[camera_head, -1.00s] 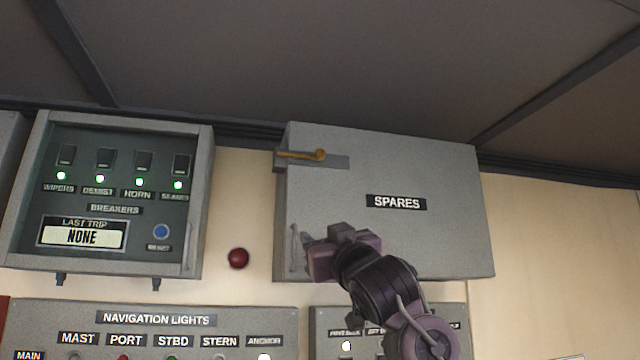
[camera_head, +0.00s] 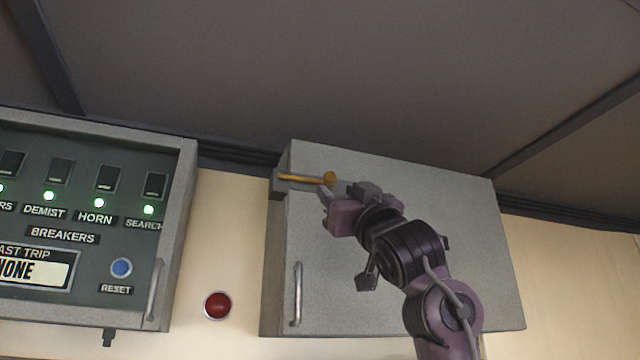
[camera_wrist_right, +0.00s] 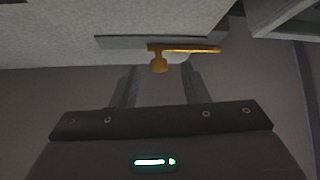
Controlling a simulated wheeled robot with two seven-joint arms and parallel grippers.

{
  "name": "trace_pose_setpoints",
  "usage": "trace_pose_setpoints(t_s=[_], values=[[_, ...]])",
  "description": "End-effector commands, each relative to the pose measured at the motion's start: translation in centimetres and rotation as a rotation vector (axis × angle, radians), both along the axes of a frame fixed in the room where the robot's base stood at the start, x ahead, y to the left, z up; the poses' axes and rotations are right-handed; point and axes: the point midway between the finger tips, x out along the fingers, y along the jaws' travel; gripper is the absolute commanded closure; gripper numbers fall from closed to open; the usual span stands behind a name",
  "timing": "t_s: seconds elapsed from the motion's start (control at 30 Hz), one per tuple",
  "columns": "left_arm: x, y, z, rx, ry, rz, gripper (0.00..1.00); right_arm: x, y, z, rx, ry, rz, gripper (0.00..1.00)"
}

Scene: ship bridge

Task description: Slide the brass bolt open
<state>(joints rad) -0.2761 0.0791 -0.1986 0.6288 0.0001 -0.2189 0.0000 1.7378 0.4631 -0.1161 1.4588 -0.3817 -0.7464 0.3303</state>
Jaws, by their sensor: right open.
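The brass bolt (camera_head: 303,178) lies across the upper left corner of the grey spares cabinet (camera_head: 450,250), with its round knob at its right end. The bolt and its knob also show in the right wrist view (camera_wrist_right: 159,64). My right gripper (camera_head: 331,191) is open, just below and beside the knob in the head view. In the wrist view its two fingers (camera_wrist_right: 158,78) point at the knob, one on each side, and the knob appears at or just beyond their tips. I cannot tell if they touch it. My left gripper is not in view.
The cabinet's vertical handle (camera_head: 297,294) is at its lower left. A red button (camera_head: 217,305) is on the wall to the left. The breaker panel (camera_head: 183,200) with lit switches stands further left. The dark ceiling is close above the cabinet.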

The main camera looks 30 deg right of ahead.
Motion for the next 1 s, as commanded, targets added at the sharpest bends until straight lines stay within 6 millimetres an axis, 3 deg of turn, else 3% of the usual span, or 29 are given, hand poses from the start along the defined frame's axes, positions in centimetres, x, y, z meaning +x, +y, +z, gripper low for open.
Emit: trace_pose_setpoints(t_s=[0.03, 0.2, 0.33, 0.77, 1.0], values=[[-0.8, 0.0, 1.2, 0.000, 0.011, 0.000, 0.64, 0.6, -0.1, 1.2, 0.001, 0.003, -0.001, 0.59], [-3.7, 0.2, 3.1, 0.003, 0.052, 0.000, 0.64, 2.7, -0.2, 3.1, 0.001, 0.003, -0.001, 0.59], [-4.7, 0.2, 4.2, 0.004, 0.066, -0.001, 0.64, 3.9, -0.2, 4.1, 0.001, 0.003, -0.001, 0.59], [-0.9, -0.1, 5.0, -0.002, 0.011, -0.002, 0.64, 4.8, -0.2, 4.5, 0.000, 0.001, 0.000, 0.59], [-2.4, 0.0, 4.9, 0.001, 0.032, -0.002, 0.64, 4.8, -0.2, 4.5, 0.000, 0.001, 0.000, 0.87]])
